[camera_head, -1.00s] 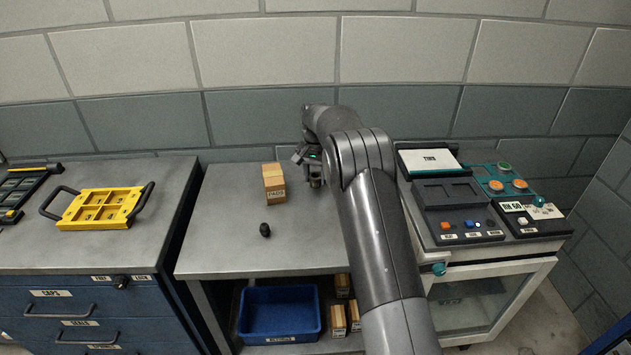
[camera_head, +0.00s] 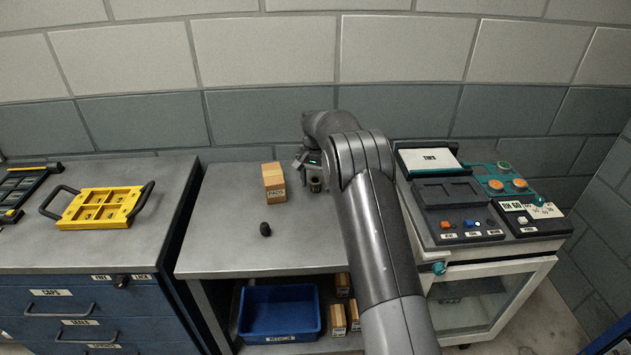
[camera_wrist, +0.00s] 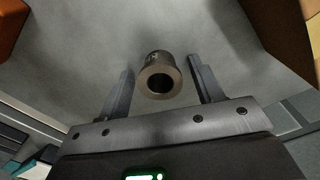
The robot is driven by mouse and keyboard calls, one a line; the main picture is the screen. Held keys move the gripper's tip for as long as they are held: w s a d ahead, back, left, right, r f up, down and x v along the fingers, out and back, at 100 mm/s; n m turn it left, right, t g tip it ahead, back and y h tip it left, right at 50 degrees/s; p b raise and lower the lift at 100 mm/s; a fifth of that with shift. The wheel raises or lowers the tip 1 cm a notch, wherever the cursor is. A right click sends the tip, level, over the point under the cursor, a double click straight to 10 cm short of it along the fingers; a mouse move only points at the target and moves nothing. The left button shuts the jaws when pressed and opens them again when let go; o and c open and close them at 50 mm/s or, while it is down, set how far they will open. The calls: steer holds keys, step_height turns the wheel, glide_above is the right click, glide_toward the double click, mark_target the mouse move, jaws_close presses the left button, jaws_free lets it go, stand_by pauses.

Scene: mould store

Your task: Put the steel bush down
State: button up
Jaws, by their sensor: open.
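The fingers are spread, with a visible gap on both sides of the bush. In the head view the bush (camera_head: 315,185) shows just below my gripper (camera_head: 309,163), to the right of a cardboard box. My arm hides part of the bench top there.
The cardboard box (camera_head: 274,183) and a small dark knob-like part (camera_head: 265,229) are on the bench (camera_head: 225,240). A blue bin (camera_head: 280,312) and small boxes sit on the shelf below. A control panel (camera_head: 470,205) stands right; a yellow tray (camera_head: 100,207) lies left.

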step_height(320, 180, up, 12)
steer(key=s+d+r+n+t, duration=0.1)
steer(key=s+d+r, duration=0.2)
steer(key=s+r, duration=0.7)
steer(key=s+d+r+n+t, duration=0.1)
steer(key=s+d+r, duration=0.1)
steer(key=s+r, duration=0.3)
steer(key=s+d+r+t, duration=0.1)
steer(key=s+r, duration=0.1)
steer(key=s, duration=0.6)
steer(key=s+d+f+n+t, duration=0.1)
steer(key=s+f, duration=0.2)
steer(key=s, duration=1)
steer(key=s+d+f+n+t, duration=0.1)
steer(key=s+f, duration=0.3)
steer(key=s, duration=0.9)
steer(key=shift+d+n+t, duration=0.3)
steer(key=shift+d, duration=0.1)
steer(key=shift+r, duration=0.1)
